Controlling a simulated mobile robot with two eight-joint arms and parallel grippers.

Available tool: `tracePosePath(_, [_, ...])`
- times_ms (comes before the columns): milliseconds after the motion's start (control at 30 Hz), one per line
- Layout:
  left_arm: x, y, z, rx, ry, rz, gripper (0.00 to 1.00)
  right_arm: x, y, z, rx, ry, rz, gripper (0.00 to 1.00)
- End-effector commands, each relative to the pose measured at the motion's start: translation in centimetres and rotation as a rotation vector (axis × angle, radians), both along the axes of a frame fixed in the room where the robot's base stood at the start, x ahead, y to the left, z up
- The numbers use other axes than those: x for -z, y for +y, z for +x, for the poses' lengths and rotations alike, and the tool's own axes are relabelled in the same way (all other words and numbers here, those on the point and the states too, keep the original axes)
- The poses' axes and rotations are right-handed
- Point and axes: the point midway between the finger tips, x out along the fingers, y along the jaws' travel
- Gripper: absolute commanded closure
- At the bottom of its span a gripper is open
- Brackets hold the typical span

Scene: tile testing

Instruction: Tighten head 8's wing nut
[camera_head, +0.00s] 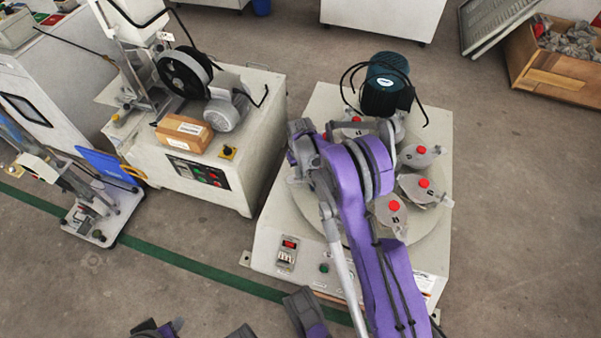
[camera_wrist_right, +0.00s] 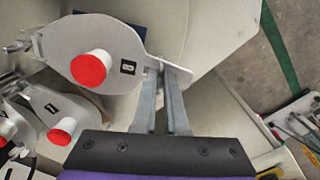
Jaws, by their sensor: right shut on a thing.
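A grey head (camera_wrist_right: 118,45) with a red knob (camera_wrist_right: 90,68) and a small black label fills the upper left of the right wrist view. The label's number is too small to read. My right gripper (camera_wrist_right: 163,75) is shut at this head's right-hand tip. A small part there, likely the wing nut, is mostly hidden between the fingertips. In the head view, my purple right arm covers the left of the round turntable (camera_head: 432,245) and hides this gripper. My left gripper cannot be made out clearly among my dark parts at the bottom edge.
More heads with red knobs (camera_head: 424,183) ring the turntable, and another head (camera_wrist_right: 50,105) lies close at lower left in the wrist view. A dark teal motor (camera_head: 386,85) stands behind. A second machine with a cardboard box (camera_head: 183,133) is at the left.

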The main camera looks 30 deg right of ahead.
Motion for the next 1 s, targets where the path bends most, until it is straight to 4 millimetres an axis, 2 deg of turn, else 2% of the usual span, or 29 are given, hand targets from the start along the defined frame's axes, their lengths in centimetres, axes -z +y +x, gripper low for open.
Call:
tracePosePath(333, [0.12, 0.0, 0.03, 0.0, 0.0, 0.0, 0.5, 0.0, 0.07, 0.02, 0.151, 0.0, 0.0, 1.0])
tracePosePath(900, [0.14, 0.0, 0.02, 0.0, 0.0, 0.0, 0.5, 0.0, 0.08, 0.02, 0.182, 0.0, 0.0, 1.0])
tracePosePath(933, [0.14, 0.0, 0.02, 0.0, 0.0, 0.0, 0.5, 0.0, 0.08, 0.02, 0.182, 0.0, 0.0, 0.86])
tracePosePath(1000, [0.14, 0.0, 0.02, 0.0, 0.0, 0.0, 0.5, 0.0, 0.08, 0.01, 0.182, 0.0, 0.0, 0.74])
